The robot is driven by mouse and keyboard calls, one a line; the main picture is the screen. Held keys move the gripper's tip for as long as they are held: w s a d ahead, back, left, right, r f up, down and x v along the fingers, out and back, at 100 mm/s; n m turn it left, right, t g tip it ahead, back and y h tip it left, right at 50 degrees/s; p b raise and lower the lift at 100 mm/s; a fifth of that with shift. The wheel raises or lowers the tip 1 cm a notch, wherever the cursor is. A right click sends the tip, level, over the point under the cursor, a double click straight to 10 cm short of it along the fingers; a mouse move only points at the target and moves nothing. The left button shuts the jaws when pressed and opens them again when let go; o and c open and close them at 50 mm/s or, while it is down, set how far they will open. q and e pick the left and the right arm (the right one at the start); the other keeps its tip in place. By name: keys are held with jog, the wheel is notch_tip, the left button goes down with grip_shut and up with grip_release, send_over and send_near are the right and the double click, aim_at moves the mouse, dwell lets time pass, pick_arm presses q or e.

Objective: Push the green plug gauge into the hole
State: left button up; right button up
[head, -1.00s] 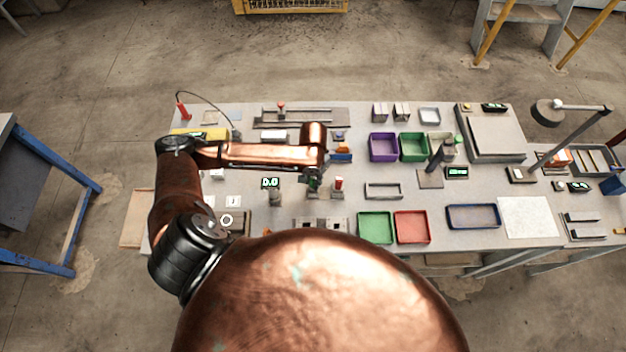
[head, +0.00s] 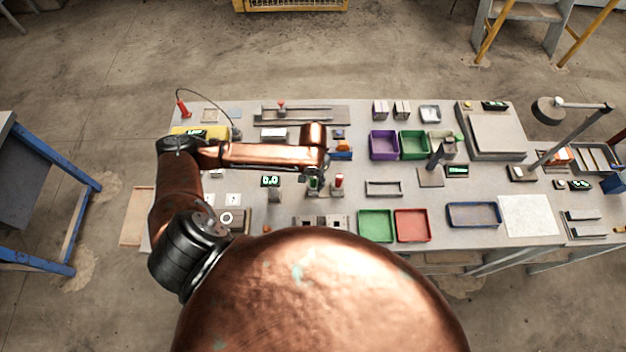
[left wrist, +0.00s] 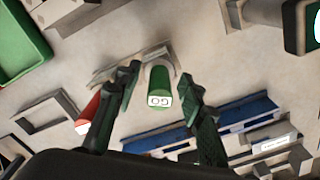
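The green plug gauge (left wrist: 160,88), with "GO" on its end, stands between and beyond the fingers of my left gripper (left wrist: 162,104) in the left wrist view. The fingers are apart, with gaps on both sides of the gauge. In the head view the green gauge (head: 313,184) shows just below the end of my left arm, beside a red-topped gauge (head: 339,181). The red gauge (left wrist: 88,112) is partly behind a finger in the wrist view. I cannot make out the hole or how deep the green gauge sits. My right gripper is not in view.
A small display (head: 270,181) stands left of the gauges. A blue rack (head: 341,155) is behind them, and a grey frame (head: 384,188) is to their right. Green (head: 376,226) and red (head: 412,225) trays lie near the front edge. My copper body hides the nearest table edge.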

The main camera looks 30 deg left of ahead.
pick_arm(q)
notch_tip(320, 180, up, 12)
dwell(0.7)
dwell(0.4)
